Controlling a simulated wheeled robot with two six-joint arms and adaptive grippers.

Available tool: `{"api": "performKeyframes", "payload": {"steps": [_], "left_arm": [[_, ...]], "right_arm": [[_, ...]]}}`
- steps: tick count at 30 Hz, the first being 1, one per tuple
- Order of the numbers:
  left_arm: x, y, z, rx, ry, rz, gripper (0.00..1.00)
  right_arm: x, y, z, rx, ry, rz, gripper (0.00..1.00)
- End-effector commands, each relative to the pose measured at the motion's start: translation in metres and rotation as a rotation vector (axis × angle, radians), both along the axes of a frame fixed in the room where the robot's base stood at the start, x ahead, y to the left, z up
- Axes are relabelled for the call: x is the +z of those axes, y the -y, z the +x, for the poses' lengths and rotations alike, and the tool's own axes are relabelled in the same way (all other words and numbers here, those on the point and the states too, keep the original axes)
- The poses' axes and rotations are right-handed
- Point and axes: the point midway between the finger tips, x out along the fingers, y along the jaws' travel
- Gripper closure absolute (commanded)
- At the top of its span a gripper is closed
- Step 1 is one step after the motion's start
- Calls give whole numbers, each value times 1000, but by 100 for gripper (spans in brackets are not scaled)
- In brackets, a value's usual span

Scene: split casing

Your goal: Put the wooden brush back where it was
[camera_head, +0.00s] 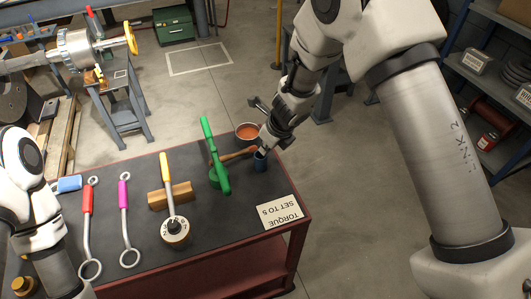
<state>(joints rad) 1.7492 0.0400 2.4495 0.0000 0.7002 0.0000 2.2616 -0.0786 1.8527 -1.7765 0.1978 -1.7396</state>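The wooden brush (236,154) is a brown stick that looks roughly level in the head view, running from behind the green tool to the tip of my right gripper.
A bowl with reddish-brown contents (247,131) stands behind the brush. A green tool (215,165), a yellow-handled wrench on a wooden block (182,195), and pink (124,195) and red (87,200) wrenches are to the left. A torque sign (280,214) lies at the front right.

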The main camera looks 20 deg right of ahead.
Motion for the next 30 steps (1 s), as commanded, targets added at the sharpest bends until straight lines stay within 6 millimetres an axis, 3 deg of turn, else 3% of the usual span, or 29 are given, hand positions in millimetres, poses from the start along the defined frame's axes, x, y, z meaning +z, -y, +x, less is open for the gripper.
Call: {"api": "performKeyframes", "payload": {"steps": [6, 8, 9, 10, 20, 23, 30], "left_arm": [[1, 0, 0, 0, 0, 0, 24], [1, 0, 0, 0, 0, 0, 24], [1, 0, 0, 0, 0, 0, 24], [1, 0, 0, 0, 0, 0, 24], [3, 0, 0, 0, 0, 0, 24], [8, 0, 0, 0, 0, 0, 24], [31, 0, 0, 0, 0, 0, 24]], "right_arm": [[1, 0, 0, 0, 1, 0, 100], [2, 0, 0, 0, 1, 0, 81], [2, 0, 0, 0, 1, 0, 67], [2, 0, 0, 0, 1, 0, 62], [5, 1, 0, 0, 2, 0, 62], [18, 3, -4, -1, 2, 0, 62], [78, 12, -24, 0, 3, 1, 62]]}}
